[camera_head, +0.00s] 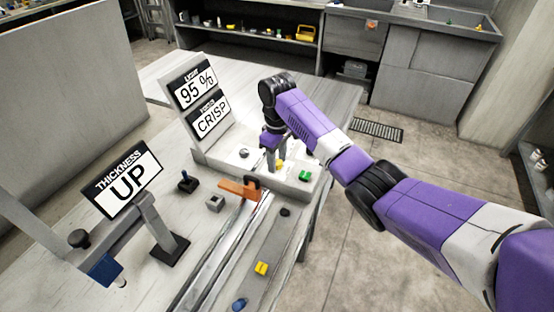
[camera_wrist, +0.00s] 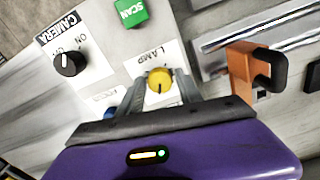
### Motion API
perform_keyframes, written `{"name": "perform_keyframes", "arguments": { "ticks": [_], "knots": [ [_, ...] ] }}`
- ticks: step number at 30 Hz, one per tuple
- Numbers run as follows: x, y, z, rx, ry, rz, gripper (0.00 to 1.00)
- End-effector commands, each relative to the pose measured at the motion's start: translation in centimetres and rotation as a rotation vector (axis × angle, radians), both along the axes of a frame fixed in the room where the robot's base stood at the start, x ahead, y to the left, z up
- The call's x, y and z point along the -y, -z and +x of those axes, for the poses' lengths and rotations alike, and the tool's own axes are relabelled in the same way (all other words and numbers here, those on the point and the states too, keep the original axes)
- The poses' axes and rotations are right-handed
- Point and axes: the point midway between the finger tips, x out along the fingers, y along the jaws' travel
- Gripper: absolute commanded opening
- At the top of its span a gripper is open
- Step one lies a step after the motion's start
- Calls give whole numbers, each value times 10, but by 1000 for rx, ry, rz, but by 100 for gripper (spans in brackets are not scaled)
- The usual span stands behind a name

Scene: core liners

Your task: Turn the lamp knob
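The lamp knob (camera_wrist: 160,80) is a round yellow knob with a dark pointer mark, under a white label reading LAMP in the wrist view. In the head view a bit of yellow (camera_head: 279,164) shows beside my gripper (camera_head: 274,165). In the wrist view the fingers of my gripper (camera_wrist: 161,92) stand apart, one on each side of the yellow knob. I cannot tell whether the fingertips touch it. My gripper points down at the panel from above.
A black camera knob (camera_wrist: 69,63) and a green SCAN button (camera_wrist: 131,12) sit near the lamp knob. An orange bracket with a black handle (camera_wrist: 250,70) stands at the right on a metal rail. A sign board (camera_head: 205,105) rises behind my gripper.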

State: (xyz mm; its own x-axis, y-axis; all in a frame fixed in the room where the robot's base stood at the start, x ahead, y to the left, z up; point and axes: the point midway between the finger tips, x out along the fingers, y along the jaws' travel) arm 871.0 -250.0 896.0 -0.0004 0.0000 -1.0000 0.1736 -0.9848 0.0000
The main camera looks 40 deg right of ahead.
Motion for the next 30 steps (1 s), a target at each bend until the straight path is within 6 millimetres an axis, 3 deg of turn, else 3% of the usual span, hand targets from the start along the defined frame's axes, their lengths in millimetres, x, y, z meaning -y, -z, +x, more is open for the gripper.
{"name": "perform_keyframes", "arguments": {
  "ticks": [1,6,17,30],
  "knots": [
    [0,0,0,0,0,0,30],
    [0,0,0,0,0,0,0],
    [0,-2,1,1,-59,0,0],
    [-1,-3,1,1,-365,-1,0]
  ]
}}
